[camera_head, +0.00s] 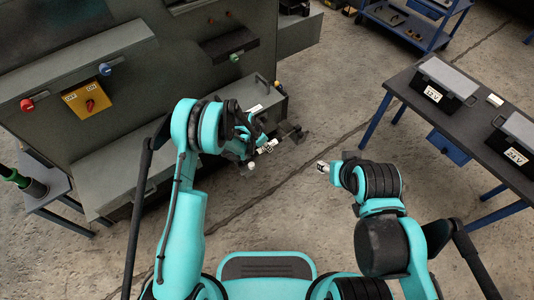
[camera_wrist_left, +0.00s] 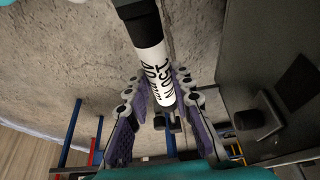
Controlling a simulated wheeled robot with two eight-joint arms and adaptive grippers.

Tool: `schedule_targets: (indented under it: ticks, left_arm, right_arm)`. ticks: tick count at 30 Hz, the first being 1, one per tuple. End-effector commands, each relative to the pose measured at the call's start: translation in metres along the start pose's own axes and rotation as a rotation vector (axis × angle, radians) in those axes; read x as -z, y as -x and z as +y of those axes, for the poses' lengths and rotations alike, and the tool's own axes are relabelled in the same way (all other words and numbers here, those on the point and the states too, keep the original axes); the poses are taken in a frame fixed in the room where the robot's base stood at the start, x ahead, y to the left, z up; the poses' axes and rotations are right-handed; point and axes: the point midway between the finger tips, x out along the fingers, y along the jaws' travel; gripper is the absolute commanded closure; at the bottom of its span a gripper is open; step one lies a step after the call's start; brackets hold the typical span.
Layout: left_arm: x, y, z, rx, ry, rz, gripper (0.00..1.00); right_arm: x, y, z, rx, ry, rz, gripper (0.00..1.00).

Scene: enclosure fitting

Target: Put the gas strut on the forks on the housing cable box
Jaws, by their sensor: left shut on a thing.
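My left gripper (camera_head: 258,147) is shut on the gas strut, a cylinder with a white lettered sleeve (camera_head: 268,146) and a black end. In the left wrist view the strut (camera_wrist_left: 152,62) runs between the two finger pads. The housing cable box (camera_head: 262,98) is the grey box low on the cabinet's right side, just beyond my left gripper. A dark bracket, perhaps a fork (camera_head: 295,134), sticks out near its front corner, close to the strut and apart from it. My right gripper (camera_head: 323,167) is to the right over open floor, a white lettered piece at its tip; its fingers are unclear.
The large grey cabinet (camera_head: 130,120) fills the left, with a yellow switch plate (camera_head: 87,99) on it. A dark table (camera_head: 455,110) with lidded boxes stands at right. A blue cart (camera_head: 410,25) stands at the back. Bare floor lies between cabinet and table.

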Motion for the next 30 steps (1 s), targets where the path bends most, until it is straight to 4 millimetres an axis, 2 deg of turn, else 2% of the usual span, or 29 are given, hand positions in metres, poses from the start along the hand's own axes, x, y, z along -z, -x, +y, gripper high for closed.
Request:
schedule_targets:
  ticks: [10, 21, 22, 24, 30]
  left_arm:
    - [-0.017, -0.042, 0.0, 0.001, 0.001, 0.0, 1.0]
    - [-0.018, -0.044, 0.0, 0.001, 0.002, 0.0, 1.0]
    - [-0.018, -0.044, 0.0, 0.001, 0.002, 0.0, 0.72]
    - [-0.018, -0.044, 0.0, 0.001, 0.002, 0.0, 0.57]
    - [-0.018, -0.044, 0.0, 0.001, 0.002, 0.0, 0.57]
  right_arm:
    - [-0.012, -0.017, 0.0, 0.0, 0.0, 0.0, 0.54]
    - [-0.011, -0.015, 0.0, 0.0, 0.0, 0.0, 0.54]
    - [-0.011, -0.015, 0.0, 0.0, 0.0, 0.0, 0.54]
    - [-0.011, -0.015, 0.0, 0.0, 0.0, 0.0, 0.54]
    - [-0.011, -0.015, 0.0, 0.0, 0.0, 0.0, 0.54]
